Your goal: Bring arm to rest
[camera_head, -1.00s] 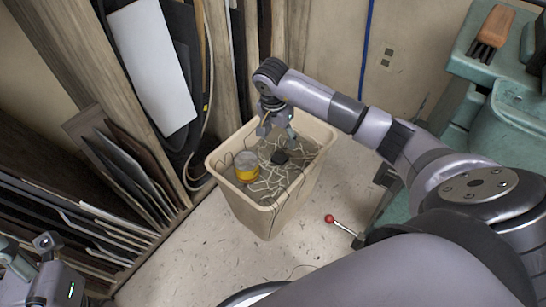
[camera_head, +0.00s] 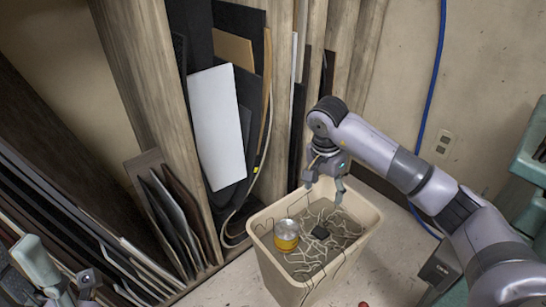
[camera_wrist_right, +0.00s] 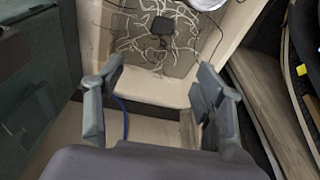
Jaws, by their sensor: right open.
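My right gripper (camera_head: 324,187) is open and empty above the back rim of a beige bin in the head view. Its two spread fingers (camera_wrist_right: 160,95) show in the right wrist view, with the bin beyond them. The bin (camera_head: 283,283) holds tangled light cords, a yellow can with a grey top (camera_head: 287,236) and a small black block (camera_head: 320,232). The black block (camera_wrist_right: 162,26) also shows in the right wrist view. Part of my left arm (camera_head: 75,285) shows at the bottom left of the head view. I cannot tell how its fingers stand.
Racks of dark sheets and boards, with a white panel (camera_head: 219,128), stand left of and behind the bin. A green machine (camera_head: 530,165) stands at the right edge. A blue cable (camera_head: 432,85) runs down the wall. Pale floor shows around the bin.

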